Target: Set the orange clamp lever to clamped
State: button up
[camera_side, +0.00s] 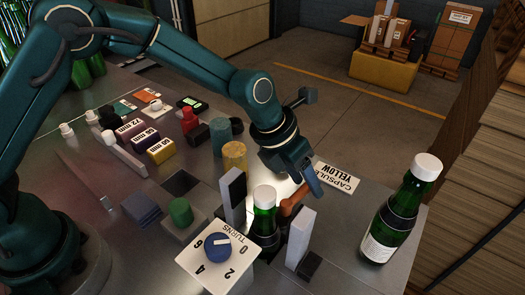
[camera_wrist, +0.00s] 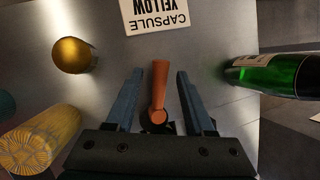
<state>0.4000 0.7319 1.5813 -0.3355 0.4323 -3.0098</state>
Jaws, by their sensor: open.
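The orange clamp lever (camera_wrist: 159,90) lies between the two open fingers of my gripper (camera_wrist: 157,90) in the wrist view, apart from both. In the side view the lever (camera_side: 293,199) shows just behind the clamped-in bottle area, partly hidden by my gripper (camera_side: 308,185). A green bottle with a white cap (camera_side: 264,217) stands between a dark upright block (camera_side: 233,196) and a pale upright block (camera_side: 299,240).
A second green bottle (camera_side: 397,216) stands at the right. A "CAPSULE YELLOW" card (camera_side: 337,178) lies behind my gripper. A TURNS dial plate (camera_side: 217,258) is at the front. A yellow ribbed cylinder (camera_side: 235,157) and a gold capsule (camera_wrist: 73,55) stand to the left of the lever.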

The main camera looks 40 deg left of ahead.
jog(key=shift+v, duration=2.25)
jog(key=shift+f, duration=0.1)
